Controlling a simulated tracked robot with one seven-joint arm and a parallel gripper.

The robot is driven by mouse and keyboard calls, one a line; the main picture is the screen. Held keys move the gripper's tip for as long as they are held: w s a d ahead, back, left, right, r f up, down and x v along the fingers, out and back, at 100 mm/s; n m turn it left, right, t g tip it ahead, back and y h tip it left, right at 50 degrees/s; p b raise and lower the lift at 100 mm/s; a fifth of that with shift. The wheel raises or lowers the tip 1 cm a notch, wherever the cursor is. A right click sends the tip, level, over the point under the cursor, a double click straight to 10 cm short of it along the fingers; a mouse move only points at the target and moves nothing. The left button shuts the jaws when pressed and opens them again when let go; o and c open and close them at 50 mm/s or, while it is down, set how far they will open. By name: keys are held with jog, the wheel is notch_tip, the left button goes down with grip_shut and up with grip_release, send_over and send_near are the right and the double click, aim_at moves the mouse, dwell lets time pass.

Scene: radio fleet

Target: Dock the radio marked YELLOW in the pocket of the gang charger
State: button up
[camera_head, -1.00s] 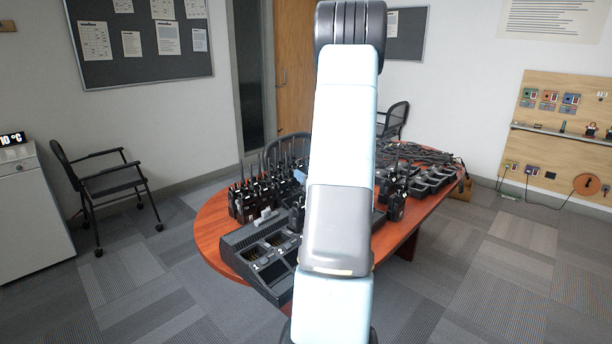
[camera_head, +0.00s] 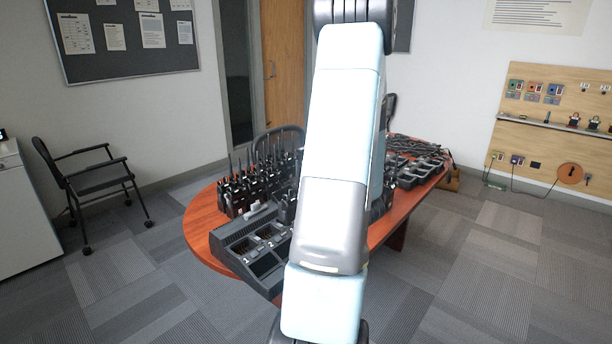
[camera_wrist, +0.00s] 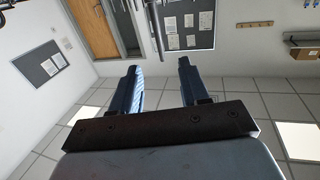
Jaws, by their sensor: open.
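The gang charger (camera_head: 232,240) is a dark grey unit at the near left edge of the wooden table, with numbered pockets that look empty from here. Several black handheld radios (camera_head: 240,192) with upright antennas stand in a cluster behind it. I cannot make out a YELLOW mark on any of them. My arm stands in front of the table and hides its middle. My gripper (camera_wrist: 162,78) shows in the wrist view, open, with nothing between its two dark fingers. It faces the wall and ceiling, away from the table, and is out of the head view.
The oval wooden table (camera_head: 198,222) also carries black trays (camera_head: 415,172) on the right side. A chair (camera_head: 92,180) stands at the left beside a white cabinet (camera_head: 25,220). A pegboard (camera_head: 550,130) hangs on the right wall. The carpet around the table is mostly clear.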

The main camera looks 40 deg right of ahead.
jog(key=shift+s+a, duration=0.2)
jog(key=shift+s, duration=0.9)
jog(key=w+a+r+g+h, duration=0.1)
jog(key=w+a+r+g, duration=0.2)
jog(key=a+r, duration=0.3)
jog(key=w+a+r+g+h, duration=0.1)
jog(key=w+a+r+g, duration=0.3)
jog(key=a, duration=0.4)
jog(key=s+a+r+n+g+y, duration=0.1)
jog(key=s+a+r+g+y, duration=0.1)
jog(key=s+a, duration=0.7)
jog(key=s+a+r+n+g+y, duration=0.1)
jog(key=s+a+r+g+y, duration=0.2)
jog(key=s+a, duration=0.7)
jog(key=a, duration=0.4)
jog(key=shift+r, duration=0.2)
jog(key=shift+d, duration=0.1)
